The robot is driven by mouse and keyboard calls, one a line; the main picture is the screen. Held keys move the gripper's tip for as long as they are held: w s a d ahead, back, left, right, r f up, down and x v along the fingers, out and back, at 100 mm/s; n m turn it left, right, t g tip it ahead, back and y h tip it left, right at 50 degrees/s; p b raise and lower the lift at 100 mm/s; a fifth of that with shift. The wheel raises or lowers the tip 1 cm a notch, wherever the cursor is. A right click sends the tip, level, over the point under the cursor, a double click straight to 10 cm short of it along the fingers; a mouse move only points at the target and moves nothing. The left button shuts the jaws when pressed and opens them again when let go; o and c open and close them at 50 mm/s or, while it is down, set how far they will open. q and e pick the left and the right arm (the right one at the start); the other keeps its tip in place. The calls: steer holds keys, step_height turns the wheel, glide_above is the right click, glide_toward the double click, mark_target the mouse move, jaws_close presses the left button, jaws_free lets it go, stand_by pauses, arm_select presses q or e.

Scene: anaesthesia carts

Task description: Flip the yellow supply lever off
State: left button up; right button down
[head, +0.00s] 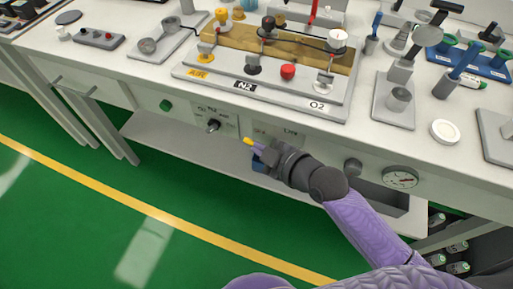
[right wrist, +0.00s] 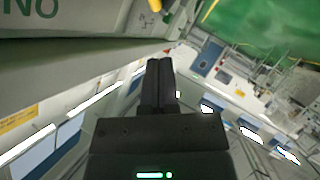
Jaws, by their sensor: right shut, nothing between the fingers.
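The yellow lever (head: 248,141) shows as a small yellow tip at the bench's front panel, just past my right gripper's fingertips in the head view. Its base is hidden behind the gripper. A yellow piece of it also shows at the top edge of the right wrist view (right wrist: 155,5), beyond the fingertips. My right gripper (head: 262,150) is shut and empty, pointing up and left at the panel. Its closed fingers show in the right wrist view (right wrist: 160,65), apart from the yellow piece there. My left gripper is not in view.
Left of the lever, a black-handled valve (head: 213,126) sits on the panel, with a green button (head: 166,105) further left. A gauge (head: 401,178) is at right. Above, the bench top holds a gas manifold (head: 240,86) with coloured knobs. Green floor (head: 90,215) is clear.

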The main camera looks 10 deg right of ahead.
mark_target(247, 141)
steer(key=w+f+b, duration=0.2)
steer(key=w+f, duration=0.1)
steer(key=shift+a+f, duration=0.15)
steer(key=shift+f, duration=0.15)
steer(key=shift+w+f+b, duration=0.2)
steer(key=shift+w+b, duration=0.05)
steer(key=shift+b, duration=0.2)
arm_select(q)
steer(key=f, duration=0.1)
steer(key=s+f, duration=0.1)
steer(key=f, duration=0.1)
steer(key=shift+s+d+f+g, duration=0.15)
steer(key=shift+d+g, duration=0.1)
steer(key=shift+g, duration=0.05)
arm_select(e)
steer(key=shift+r, duration=0.1)
